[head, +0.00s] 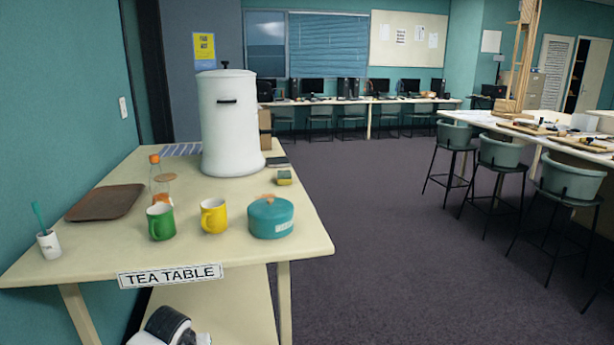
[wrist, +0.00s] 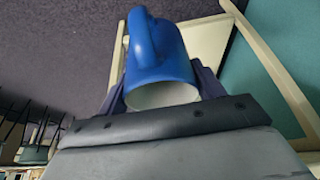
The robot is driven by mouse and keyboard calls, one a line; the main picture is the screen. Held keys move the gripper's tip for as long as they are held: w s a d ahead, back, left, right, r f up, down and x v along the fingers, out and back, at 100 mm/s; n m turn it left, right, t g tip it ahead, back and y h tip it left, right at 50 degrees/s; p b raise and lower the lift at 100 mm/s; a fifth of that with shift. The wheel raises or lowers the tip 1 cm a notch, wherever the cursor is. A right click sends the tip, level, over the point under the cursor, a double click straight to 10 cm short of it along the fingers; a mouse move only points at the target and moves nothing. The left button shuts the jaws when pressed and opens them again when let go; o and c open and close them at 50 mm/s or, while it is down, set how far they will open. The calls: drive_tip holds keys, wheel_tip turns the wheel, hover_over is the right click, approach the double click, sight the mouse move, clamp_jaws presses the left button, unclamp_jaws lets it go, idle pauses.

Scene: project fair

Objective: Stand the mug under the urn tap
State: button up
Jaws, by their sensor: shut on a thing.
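My gripper (wrist: 162,90) is shut on a blue mug (wrist: 158,50) in the wrist view, a finger on each side of it. The mug's handle faces the camera and its pale open rim is toward the gripper's palm. The blue mug does not show in the head view. The white urn (head: 229,130) stands at the back of the tea table (head: 110,245), with a dark handle on its near side. I cannot make out its tap.
A green mug (head: 160,222), a yellow mug (head: 214,216) and a teal lidded pot (head: 271,217) stand in front of the urn. An orange-capped bottle (head: 161,183), brown tray (head: 105,202), white cup (head: 48,244) and sponge (head: 285,178) are also there. Open floor lies to the right.

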drive_tip(key=d+f+m+h, duration=0.1)
drive_tip(key=d+f, duration=0.9)
drive_tip(key=d, duration=0.3)
drive_tip(key=d+f+m, duration=0.2)
drive_tip(key=d+f, duration=0.7)
drive_tip(key=d, duration=0.4)
drive_tip(key=s+d+f, duration=0.1)
drive_tip(key=s+f, duration=0.3)
drive_tip(key=f, duration=0.2)
drive_tip(key=shift+s+d+f, duration=0.2)
drive_tip(key=shift+s, duration=0.1)
